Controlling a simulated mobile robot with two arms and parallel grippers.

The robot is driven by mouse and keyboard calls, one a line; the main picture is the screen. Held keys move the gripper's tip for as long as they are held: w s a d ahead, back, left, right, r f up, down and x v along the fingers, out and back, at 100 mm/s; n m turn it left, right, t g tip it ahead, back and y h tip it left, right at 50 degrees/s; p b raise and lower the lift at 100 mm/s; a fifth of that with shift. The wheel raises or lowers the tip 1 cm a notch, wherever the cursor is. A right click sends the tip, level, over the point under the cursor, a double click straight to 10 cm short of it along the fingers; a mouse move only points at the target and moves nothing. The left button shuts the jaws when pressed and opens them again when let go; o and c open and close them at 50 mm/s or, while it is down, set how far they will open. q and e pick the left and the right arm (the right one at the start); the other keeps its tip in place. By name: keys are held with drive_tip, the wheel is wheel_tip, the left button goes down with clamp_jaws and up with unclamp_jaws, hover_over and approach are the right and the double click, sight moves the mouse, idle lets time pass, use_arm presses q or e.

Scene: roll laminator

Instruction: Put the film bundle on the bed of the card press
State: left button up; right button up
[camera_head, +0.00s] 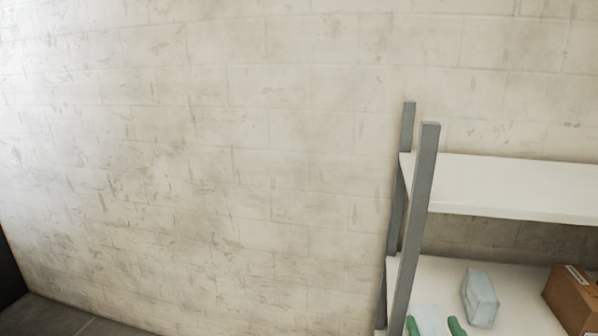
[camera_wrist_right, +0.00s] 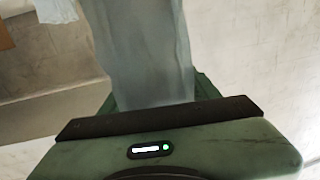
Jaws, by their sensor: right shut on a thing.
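My right gripper (camera_head: 436,325) shows its green fingertips at the bottom edge of the head view, in front of the shelf unit. It is shut on a pale bluish film bundle (camera_head: 429,315), which shows between the fingers. In the right wrist view the held film bundle (camera_wrist_right: 145,50) stretches away from the dark edge of the gripper body. A second pale bundle (camera_head: 480,298) lies on the lower shelf to the right of the gripper. The card press is not in view. My left gripper is not in view.
A shelf unit with grey posts (camera_head: 419,215) and a white upper shelf (camera_head: 510,190) stands at right. A brown cardboard box (camera_head: 573,298) sits on the lower shelf (camera_head: 445,275) at far right. A worn pale brick wall (camera_head: 200,150) fills the left, with dark floor at lower left.

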drive_tip(key=s+a+f, duration=0.2)
drive_tip(key=s+f, duration=0.1)
drive_tip(key=s, duration=0.3)
drive_tip(key=s+a+f+y, duration=0.1)
drive_tip(key=s+a+f, duration=0.2)
drive_tip(key=s, duration=0.3)
drive_tip(key=shift+s+a+n, duration=0.15)
drive_tip(key=shift+s+n, duration=0.25)
